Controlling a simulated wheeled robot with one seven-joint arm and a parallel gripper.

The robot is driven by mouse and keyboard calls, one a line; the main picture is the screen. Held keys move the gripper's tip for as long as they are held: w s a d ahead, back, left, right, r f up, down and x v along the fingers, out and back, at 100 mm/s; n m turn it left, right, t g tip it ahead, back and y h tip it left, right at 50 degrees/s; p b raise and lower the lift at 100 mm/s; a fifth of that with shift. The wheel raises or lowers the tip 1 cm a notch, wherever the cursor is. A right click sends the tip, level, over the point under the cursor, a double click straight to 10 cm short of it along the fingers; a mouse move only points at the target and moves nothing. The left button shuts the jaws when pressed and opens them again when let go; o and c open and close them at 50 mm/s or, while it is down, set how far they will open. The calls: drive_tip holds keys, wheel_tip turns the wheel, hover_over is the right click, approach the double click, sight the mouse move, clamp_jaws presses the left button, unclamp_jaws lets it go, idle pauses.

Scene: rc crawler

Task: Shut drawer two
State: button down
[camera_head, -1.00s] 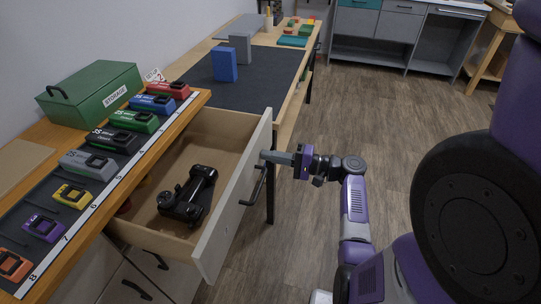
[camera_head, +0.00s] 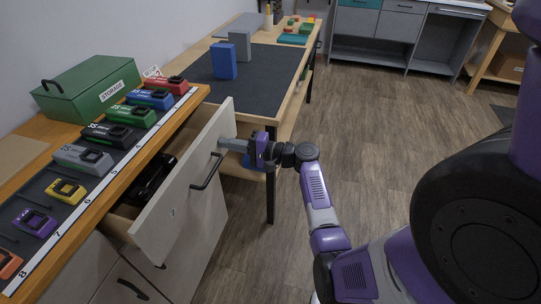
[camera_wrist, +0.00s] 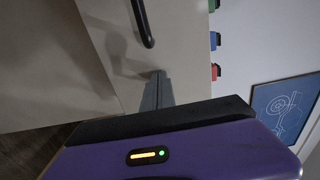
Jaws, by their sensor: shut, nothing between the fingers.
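The drawer (camera_head: 174,207) has a light front panel marked with what looks like a 2 and a black bar handle (camera_head: 206,171). It is partly open under the workbench, with a narrow gap showing a black object (camera_head: 152,180) inside. My gripper (camera_head: 226,143) is shut and empty, its fingertips at the outer face of the panel near its far end, beside the handle. In the wrist view the shut fingers (camera_wrist: 157,85) point at the pale panel (camera_wrist: 115,50), close to the black handle (camera_wrist: 143,22). They appear to touch the panel.
Several coloured batteries (camera_head: 82,157) stand in a row on the bench above the drawer. A green storage box (camera_head: 90,88) sits behind them. A dark-matted table (camera_head: 255,88) with blocks stands beyond. Another drawer handle (camera_head: 132,288) is below. Floor at right is clear.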

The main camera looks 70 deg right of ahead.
drive_tip(key=w+b, duration=0.1)
drive_tip(key=w, duration=0.4)
drive_tip(key=w+b, duration=0.2)
drive_tip(key=w, duration=0.4)
drive_tip(key=shift+w+a+f+b, duration=0.1)
drive_tip(key=shift+a+b, duration=0.1)
drive_tip(key=shift+b, duration=0.1)
drive_tip(key=shift+w+r, duration=0.2)
drive_tip(key=shift+w, duration=0.25)
